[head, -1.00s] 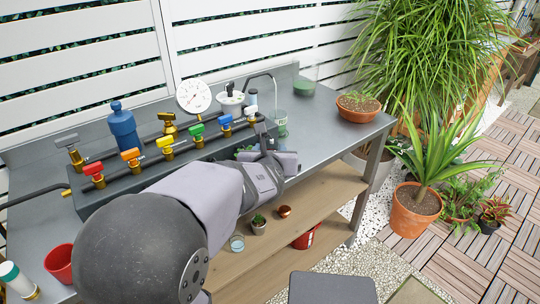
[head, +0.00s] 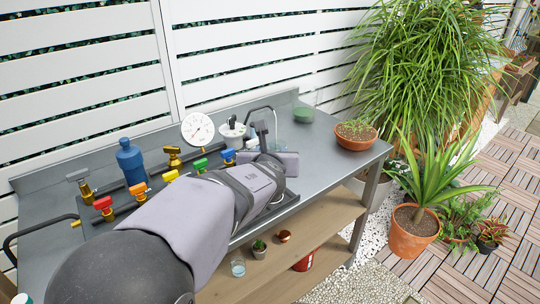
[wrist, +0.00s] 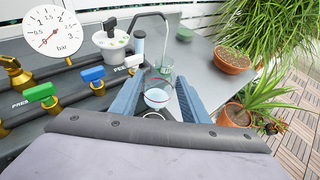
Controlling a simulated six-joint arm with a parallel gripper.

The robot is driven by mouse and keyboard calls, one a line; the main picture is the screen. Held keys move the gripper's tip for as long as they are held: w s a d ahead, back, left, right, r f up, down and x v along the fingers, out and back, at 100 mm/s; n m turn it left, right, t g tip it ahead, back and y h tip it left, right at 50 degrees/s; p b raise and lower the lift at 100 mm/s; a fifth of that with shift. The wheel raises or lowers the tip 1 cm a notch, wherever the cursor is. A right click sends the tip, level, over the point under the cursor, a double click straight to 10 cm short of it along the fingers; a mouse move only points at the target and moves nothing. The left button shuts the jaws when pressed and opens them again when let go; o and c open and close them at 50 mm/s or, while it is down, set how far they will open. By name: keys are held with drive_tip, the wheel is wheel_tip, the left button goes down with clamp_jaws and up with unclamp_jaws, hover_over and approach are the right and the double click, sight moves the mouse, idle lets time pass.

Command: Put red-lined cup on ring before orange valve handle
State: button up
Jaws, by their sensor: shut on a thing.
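My gripper (wrist: 157,90) is shut on the clear red-lined cup (wrist: 157,98), which sits between its two blue-grey fingers and shows a thin red line and pale contents. In the head view my arm hides the cup and the fingertips. The orange valve handle (head: 138,188) sits on the valve row, between the red handle (head: 103,203) and the yellow handle (head: 171,176). My arm covers the bench in front of the orange handle, so no ring shows there. The orange handle is outside the wrist view.
The green handle (wrist: 41,92), blue handle (wrist: 93,74) and white handle (wrist: 134,61) stand left of my gripper. A pressure gauge (wrist: 52,31), white lidded pot (wrist: 113,40) and curved spout (wrist: 150,15) are behind. A terracotta bowl (head: 355,135) stands at right on clear bench.

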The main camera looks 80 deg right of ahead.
drive_tip(key=shift+r, duration=0.2)
drive_tip(key=w+r+n+t+p, duration=0.1)
drive_tip(key=w+r+p, duration=0.2)
drive_tip(key=r+p, duration=0.25)
drive_tip(key=w+a+n+t+y+p, duration=0.2)
drive_tip(key=w+a+n+t+y, duration=0.75)
drive_tip(key=w+a, duration=0.5)
drive_tip(key=w+a+f+n+t+y+b, duration=0.2)
drive_tip(key=a+f+n+y+b, duration=0.15)
drive_tip(key=a+f+n, duration=0.3)
drive_tip(key=shift+w+a+f+p, duration=0.1)
drive_tip(key=shift+a+f+p, duration=0.15)
drive_tip(key=shift+f, duration=2)
drive_tip(key=shift+w+a+f+p, duration=0.1)
drive_tip(key=shift+f+p, duration=0.1)
drive_tip(key=shift+f, duration=2.05)
drive_tip(key=shift+f, duration=0.2)
drive_tip(key=o, duration=1)
drive_tip(key=shift+r, duration=0.15)
